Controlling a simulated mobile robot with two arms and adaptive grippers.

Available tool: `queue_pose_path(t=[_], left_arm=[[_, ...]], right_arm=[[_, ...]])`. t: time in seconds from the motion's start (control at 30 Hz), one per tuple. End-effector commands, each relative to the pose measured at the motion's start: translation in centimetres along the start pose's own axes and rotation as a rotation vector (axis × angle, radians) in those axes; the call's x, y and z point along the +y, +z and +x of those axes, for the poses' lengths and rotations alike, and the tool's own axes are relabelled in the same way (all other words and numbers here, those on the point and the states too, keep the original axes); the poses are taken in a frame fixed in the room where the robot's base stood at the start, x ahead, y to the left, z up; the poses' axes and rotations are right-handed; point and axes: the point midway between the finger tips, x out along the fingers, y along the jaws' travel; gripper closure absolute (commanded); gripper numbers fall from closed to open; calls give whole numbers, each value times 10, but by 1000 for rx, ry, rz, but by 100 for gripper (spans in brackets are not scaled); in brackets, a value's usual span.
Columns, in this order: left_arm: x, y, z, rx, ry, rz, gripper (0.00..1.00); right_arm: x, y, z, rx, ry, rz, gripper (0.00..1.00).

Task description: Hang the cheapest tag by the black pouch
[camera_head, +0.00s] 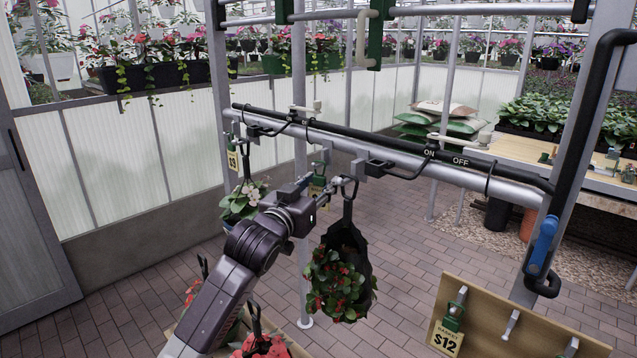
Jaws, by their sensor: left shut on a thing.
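The black pouch (361,252) holds a leafy plant with red blooms and hangs on a dark strap from a hook on the grey rail, right of centre. My left gripper (319,188) is just left of the pouch's strap, below the rail. It is shut on a small green-topped tag (318,181), whose price I cannot read. A yellow $9 tag (233,161) hangs at the rail's left end. A yellow $12 tag (446,338) hangs on the wooden board (483,300) at lower right. My right gripper is not in view.
The rail (400,160) crosses in front, with a post and blue-handled pipe (541,245) at right. Brick floor lies open behind.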

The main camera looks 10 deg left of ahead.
Motion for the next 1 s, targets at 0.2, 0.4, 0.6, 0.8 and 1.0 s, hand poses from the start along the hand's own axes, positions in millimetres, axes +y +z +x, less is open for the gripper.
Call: queue_pose_path(t=[0.2,0.4,0.6,0.8,1.0], left_arm=[[0,0,0,1,0,0,78],[0,0,0,1,0,0,51],[0,0,0,1,0,0,44],[0,0,-3,1,0,0,44],[0,0,-26,2,1,-1,44]], right_arm=[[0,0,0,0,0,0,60],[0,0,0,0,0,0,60],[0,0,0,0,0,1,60],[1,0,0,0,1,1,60],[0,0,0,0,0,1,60]])
